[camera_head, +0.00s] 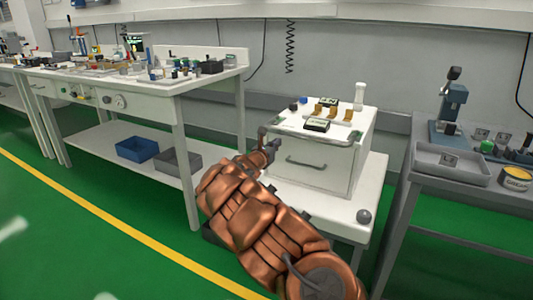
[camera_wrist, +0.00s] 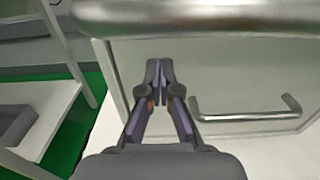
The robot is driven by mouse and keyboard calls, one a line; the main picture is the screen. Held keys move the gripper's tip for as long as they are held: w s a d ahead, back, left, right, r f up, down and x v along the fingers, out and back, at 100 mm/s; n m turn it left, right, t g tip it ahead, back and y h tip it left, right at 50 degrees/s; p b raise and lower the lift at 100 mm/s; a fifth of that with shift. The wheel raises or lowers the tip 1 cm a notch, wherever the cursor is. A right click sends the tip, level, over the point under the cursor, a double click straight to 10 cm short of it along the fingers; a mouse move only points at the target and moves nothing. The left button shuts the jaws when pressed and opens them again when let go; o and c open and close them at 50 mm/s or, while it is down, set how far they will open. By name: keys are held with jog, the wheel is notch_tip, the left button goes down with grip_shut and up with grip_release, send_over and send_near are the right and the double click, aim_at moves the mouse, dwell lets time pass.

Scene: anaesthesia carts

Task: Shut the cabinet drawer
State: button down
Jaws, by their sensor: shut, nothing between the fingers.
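The white cabinet (camera_head: 363,165) stands on a low white table, with a drawer front facing me. The drawer front (camera_head: 290,172) carries a grey bar handle (camera_head: 305,163). In the wrist view the drawer front (camera_wrist: 225,75) fills the right side, with its handle (camera_wrist: 250,117) right of my fingers. I cannot tell whether a gap shows behind the drawer front. My gripper (camera_head: 270,147) is at the upper left part of the drawer front. In the wrist view my gripper (camera_wrist: 160,68) is shut and empty, its tips close to the panel; contact is unclear.
A thick grey rail (camera_wrist: 200,15) crosses above my fingers. Small items lie on the cabinet top, including a white bottle (camera_head: 360,96). A round grey knob (camera_head: 363,216) sits on the low table's front. A workbench (camera_head: 190,90) is left, a grey bench (camera_head: 420,190) right.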

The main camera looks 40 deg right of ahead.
jog(key=p+v, duration=0.3)
jog(key=v, duration=1.1)
jog(key=s+d+r+m+g+h+p, duration=0.1)
jog(key=s+d+r+m+g+p, duration=0.15)
jog(key=s+r+m+p, duration=0.4)
jog(key=s+d+r+m+g+p, duration=0.1)
jog(key=s+r+m+g+p, duration=0.2)
jog(key=s+r, duration=0.6)
jog(key=s+a+r+m+g+y+p, duration=0.2)
jog(key=s+r+m+g+y+p, duration=0.2)
jog(key=s+r+m+p, duration=0.55)
jog(key=s+a+r+m+y+p, duration=0.2)
jog(key=s+a+y+p, duration=0.4)
jog(key=s+a, duration=0.4)
jog(key=s+a+r+m+y+p, duration=0.2)
jog(key=s+a+y+p, duration=0.5)
jog(key=a, duration=1.2)
jog(key=s+p, duration=0.1)
jog(key=s, duration=0.2)
jog(key=shift+s+a+r, duration=0.2)
jog(key=shift+a+r, duration=0.1)
jog(key=shift+a, duration=0.05)
jog(key=shift+d, duration=0.1)
